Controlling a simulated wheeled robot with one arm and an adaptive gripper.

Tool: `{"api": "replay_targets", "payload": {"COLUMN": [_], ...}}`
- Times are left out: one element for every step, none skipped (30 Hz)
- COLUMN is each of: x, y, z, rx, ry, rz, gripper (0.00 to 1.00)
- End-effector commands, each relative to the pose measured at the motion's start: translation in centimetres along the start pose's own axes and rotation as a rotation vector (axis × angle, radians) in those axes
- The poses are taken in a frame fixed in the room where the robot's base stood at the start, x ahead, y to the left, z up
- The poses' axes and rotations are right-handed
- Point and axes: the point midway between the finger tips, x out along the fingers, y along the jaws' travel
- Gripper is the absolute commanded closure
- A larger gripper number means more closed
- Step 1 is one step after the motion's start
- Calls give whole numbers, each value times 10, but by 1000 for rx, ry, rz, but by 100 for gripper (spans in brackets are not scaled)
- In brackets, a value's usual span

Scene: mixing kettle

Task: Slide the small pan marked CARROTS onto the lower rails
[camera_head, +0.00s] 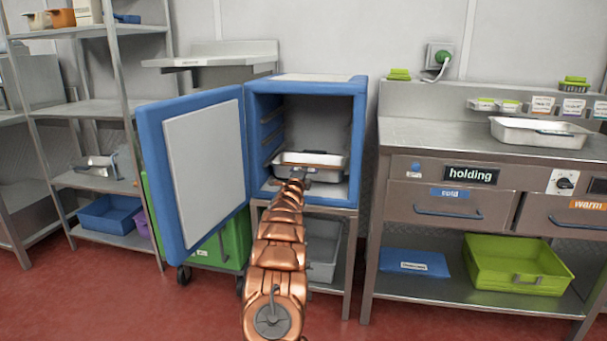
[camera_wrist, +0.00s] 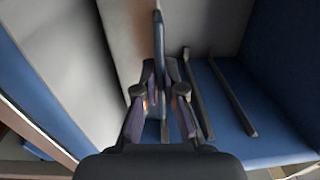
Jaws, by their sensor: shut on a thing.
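A shallow metal pan (camera_head: 312,158) is inside the open blue cabinet (camera_head: 359,120), low in its bay; its marking cannot be read. My gripper (camera_head: 300,182) reaches in through the open front and is shut on the pan's near edge, mostly hidden by my copper arm. In the wrist view my gripper (camera_wrist: 162,103) has its fingers close together on a thin, dark edge. Dark rails (camera_wrist: 232,97) run along the cabinet's blue side wall beside the fingers. Whether the pan rests on the rails cannot be told.
The cabinet door (camera_head: 203,165) stands wide open at left. A steel counter (camera_head: 440,132) with drawers stands at right, bearing another metal pan (camera_head: 540,133). A grey bin (camera_head: 322,250) sits below the cabinet. Shelving (camera_head: 100,108) stands at far left.

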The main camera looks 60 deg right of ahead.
Motion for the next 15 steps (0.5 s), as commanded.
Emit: {"api": "replay_targets", "payload": {"x": [0, 0, 0, 0, 0, 0, 0, 0, 0, 0, 0, 0, 0, 0, 0], "y": [-4, -4, -4, -4, -4, -4, -4, -4, -4, -4, -4, -4, -3, -3, -3], "z": [0, 0, 0, 0, 0, 0, 0, -1, -1, -1, -1, -1, -1, -1, -1], "rx": [1, 1, 1, 1, 1, 1, 1, 1, 1, 1, 1, 1, 1, 1, 1], "ry": [1, 2, 2, 2, 2, 2, 2, 2, 2, 2, 2, 2, 2, 2, 2], "rz": [-7, -7, -7, -7, -7, -7, -7, -7, -7, -7, -7, -6, -6, -6, -5], "gripper": [100, 100, 100, 100, 100, 100, 100, 100, 100, 91, 88, 84, 81, 78, 73]}}
